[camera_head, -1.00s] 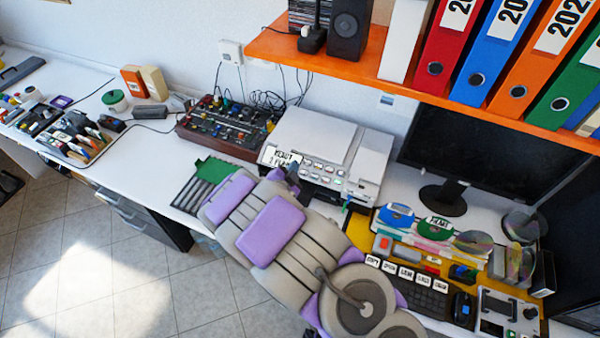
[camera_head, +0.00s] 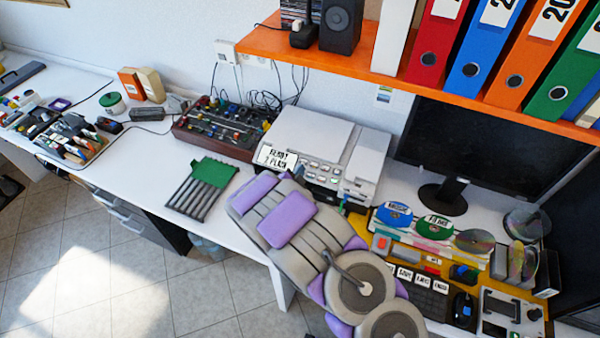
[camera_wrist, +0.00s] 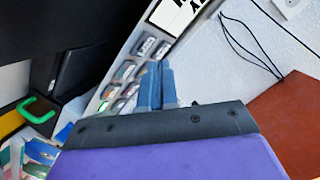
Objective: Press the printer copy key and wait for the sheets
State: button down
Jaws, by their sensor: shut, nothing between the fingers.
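The white printer (camera_head: 310,140) stands against the wall in the middle of the head view. Its front has a small label display (camera_head: 277,157) and rows of small keys (camera_head: 322,174). In the wrist view the key panel (camera_wrist: 128,78) runs diagonally, and part of the label (camera_wrist: 178,14) shows at the top. My gripper (camera_wrist: 160,85) is shut and empty, its fingertips close to the keys; I cannot tell whether they touch one. I see no sheets coming out.
A green and grey slatted rack (camera_head: 205,187) lies on the white desk left of my arm. A mixer box (camera_head: 222,127) stands left of the printer. An orange shelf (camera_head: 400,85) with binders hangs above the monitor (camera_head: 490,150). Discs and a keyboard (camera_head: 425,295) lie right of my arm.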

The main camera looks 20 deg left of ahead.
jog(key=shift+a+f, duration=0.3)
jog(key=shift+a, duration=0.45)
jog(key=shift+d+r, duration=0.2)
jog(key=shift+d, duration=0.4)
jog(key=shift+a+f, duration=0.15)
jog(key=shift+a, duration=0.35)
jog(key=shift+d, duration=0.15)
jog(key=shift+d, duration=0.25)
jog(key=shift+a, duration=0.25)
jog(key=shift+f, duration=0.1)
jog(key=shift+w+d+f, duration=0.1)
jog(key=shift+w+d, duration=0.05)
